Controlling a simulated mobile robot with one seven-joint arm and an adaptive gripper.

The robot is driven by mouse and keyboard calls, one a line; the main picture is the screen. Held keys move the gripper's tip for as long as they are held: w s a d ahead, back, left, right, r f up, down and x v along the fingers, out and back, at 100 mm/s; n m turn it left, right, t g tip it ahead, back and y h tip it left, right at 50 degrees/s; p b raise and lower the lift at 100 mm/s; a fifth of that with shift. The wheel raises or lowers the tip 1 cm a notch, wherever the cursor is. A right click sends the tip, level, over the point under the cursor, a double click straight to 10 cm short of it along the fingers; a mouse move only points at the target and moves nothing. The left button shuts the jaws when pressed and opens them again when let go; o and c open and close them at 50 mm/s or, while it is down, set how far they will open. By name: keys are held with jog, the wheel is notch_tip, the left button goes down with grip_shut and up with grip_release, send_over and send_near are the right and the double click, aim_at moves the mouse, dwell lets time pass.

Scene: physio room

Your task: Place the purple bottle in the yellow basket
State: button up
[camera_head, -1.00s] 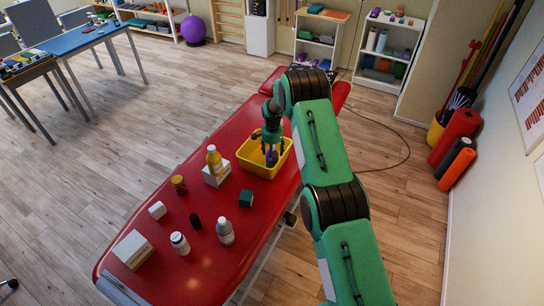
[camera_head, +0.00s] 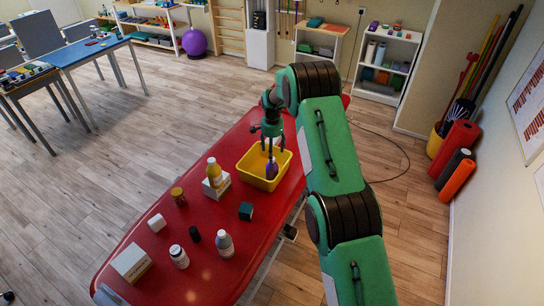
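The purple bottle (camera_head: 271,170) is inside the yellow basket (camera_head: 257,181), near its middle. It looks upright or slightly tilted; its top is partly hidden by my gripper. The basket stands on the far part of the red padded table. My gripper (camera_head: 271,146) points down over the basket, just above the bottle. Its fingers appear spread apart and do not look closed around the bottle.
On the red table (camera_head: 205,268) are a yellow-capped bottle on a white box (camera_head: 216,187), a dark green cube (camera_head: 246,211), a white bottle (camera_head: 225,245), a white jar (camera_head: 179,257) and several small items. My arm spans the table's right side.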

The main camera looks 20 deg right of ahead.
jog(key=shift+r, duration=0.25)
dwell(0.5)
jog(key=shift+r, duration=0.3)
jog(key=s+a+r+n, duration=0.1)
jog(key=s+r, duration=0.2)
jog(key=r, duration=0.4)
jog(key=s+a+r+n+t, duration=0.1)
jog(key=s+r, duration=0.2)
jog(key=r, duration=0.5)
jog(key=s+a+r+n, duration=0.1)
jog(key=s+r, duration=0.2)
jog(key=r, duration=0.4)
jog(key=s+a+r+n+t, duration=0.2)
jog(key=s+r, duration=1.2)
jog(key=r, duration=0.1)
jog(key=s+a+r+n+t, duration=0.1)
jog(key=s+r, duration=0.3)
jog(key=s, duration=0.5)
jog(key=s+a+r+n, duration=0.1)
jog(key=s+r+n, duration=0.15)
jog(key=s, duration=0.65)
jog(key=s+a+f+n+t, duration=0.1)
jog(key=s+n, duration=0.1)
jog(key=s, duration=1.6)
jog(key=shift+s+a+f+t, duration=0.25)
jog(key=shift+s+f+t, duration=0.05)
jog(key=shift+s, duration=0.1)
jog(key=shift+f, duration=0.1)
